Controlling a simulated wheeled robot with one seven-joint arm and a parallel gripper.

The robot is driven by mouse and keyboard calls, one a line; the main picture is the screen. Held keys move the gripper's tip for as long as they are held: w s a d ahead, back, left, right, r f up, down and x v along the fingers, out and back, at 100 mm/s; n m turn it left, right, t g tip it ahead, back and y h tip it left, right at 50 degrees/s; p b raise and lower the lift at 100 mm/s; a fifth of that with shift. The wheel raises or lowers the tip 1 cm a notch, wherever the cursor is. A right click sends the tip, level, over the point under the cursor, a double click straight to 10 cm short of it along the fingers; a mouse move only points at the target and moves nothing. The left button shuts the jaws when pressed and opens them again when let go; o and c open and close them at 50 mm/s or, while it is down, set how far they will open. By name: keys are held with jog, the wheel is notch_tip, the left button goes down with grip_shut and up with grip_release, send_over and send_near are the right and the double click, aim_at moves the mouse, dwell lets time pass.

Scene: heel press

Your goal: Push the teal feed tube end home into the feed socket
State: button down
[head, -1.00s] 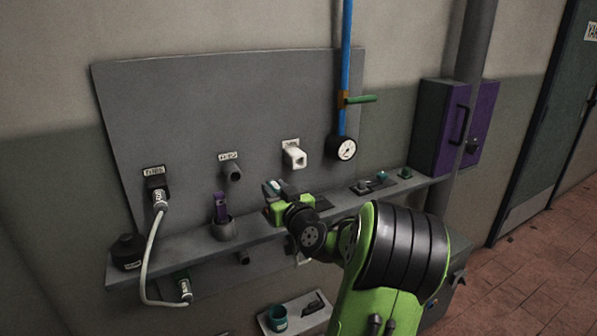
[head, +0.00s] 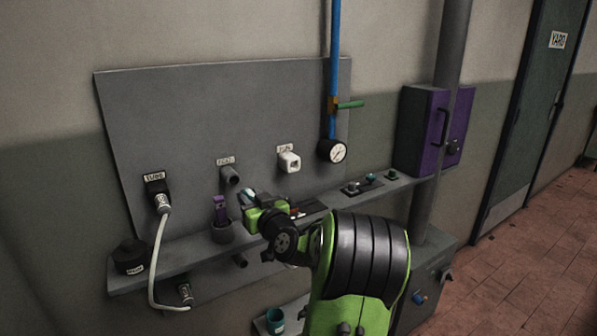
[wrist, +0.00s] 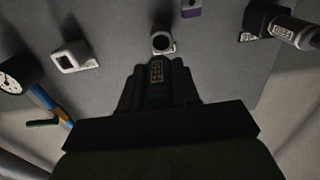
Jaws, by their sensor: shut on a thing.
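The feed socket (head: 231,176) is a short dark grey stub on the wall panel, under a small white label. In the wrist view its round pale-rimmed mouth (wrist: 162,43) shows just beyond my jaws. My gripper (head: 250,205) is in front of the panel, slightly below and right of the socket. It is shut on a dark teal piece with a printed label (wrist: 156,72), which looks like the feed tube end. In the head view its pale tip (head: 243,197) appears short of the socket, apart from it. The jaws hide most of the piece.
A white square socket (head: 289,161) and a gauge (head: 331,151) are to the right. A purple piece (head: 220,208) stands in a grey cup (head: 222,233) close left of my gripper. A labelled plug (head: 163,203) with a pale hose is farther left. The shelf (head: 190,249) runs below.

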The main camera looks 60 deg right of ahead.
jog(key=shift+w+d, duration=0.1)
jog(key=shift+w, duration=0.4)
jog(key=p+x, duration=0.1)
jog(key=x, duration=0.3)
dwell(0.4)
jog(key=shift+s+b, duration=0.1)
jog(key=shift+b, duration=1.05)
dwell(0.8)
jog(key=shift+p+x, duration=0.3)
jog(key=shift+x, duration=1.25)
jog(key=c, duration=0.8)
grip_release()
jog(key=shift+o, duration=0.2)
